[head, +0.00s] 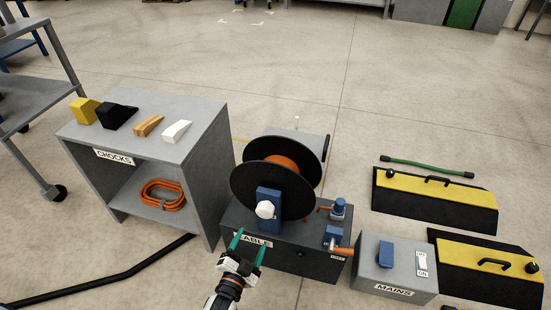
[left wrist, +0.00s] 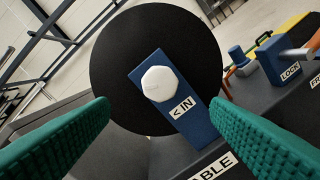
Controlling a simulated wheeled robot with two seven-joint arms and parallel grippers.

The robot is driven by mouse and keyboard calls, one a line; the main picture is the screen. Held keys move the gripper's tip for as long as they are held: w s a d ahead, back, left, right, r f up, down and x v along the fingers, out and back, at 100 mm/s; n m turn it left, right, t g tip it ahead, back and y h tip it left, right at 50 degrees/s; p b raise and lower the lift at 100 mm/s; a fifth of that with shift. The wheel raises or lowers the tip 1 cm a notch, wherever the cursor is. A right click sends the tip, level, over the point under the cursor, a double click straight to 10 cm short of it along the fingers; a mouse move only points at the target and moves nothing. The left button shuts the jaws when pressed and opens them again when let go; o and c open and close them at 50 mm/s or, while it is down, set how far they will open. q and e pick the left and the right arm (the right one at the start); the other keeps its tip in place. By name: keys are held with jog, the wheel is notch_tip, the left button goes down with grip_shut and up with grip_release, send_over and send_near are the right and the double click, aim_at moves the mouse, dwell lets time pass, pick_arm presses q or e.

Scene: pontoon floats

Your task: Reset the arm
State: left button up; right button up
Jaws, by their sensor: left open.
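My left gripper (head: 249,244) is open, its green fingers apart and empty, in front of the cable reel box (head: 310,264). In the left wrist view its two fingers (left wrist: 165,135) frame a white knob (left wrist: 158,83) on a blue upright marked "IN" (left wrist: 180,105). The knob (head: 265,209) is ahead of the fingertips and apart from them. Behind it stands the black reel (head: 258,180) with orange cable (head: 290,164). My right gripper is not in either view.
A grey shelf (head: 185,150) marked "CHOCKS" holds several wedges and a coiled orange cable (head: 162,194). A grey "MAINS" box (head: 400,275) stands at right, beside black and yellow ramps (head: 435,200). A blue lever block marked "LOCK" (left wrist: 281,60) is right of the reel.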

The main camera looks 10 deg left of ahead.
pick_arm(q)
jog(key=shift+a, duration=0.1)
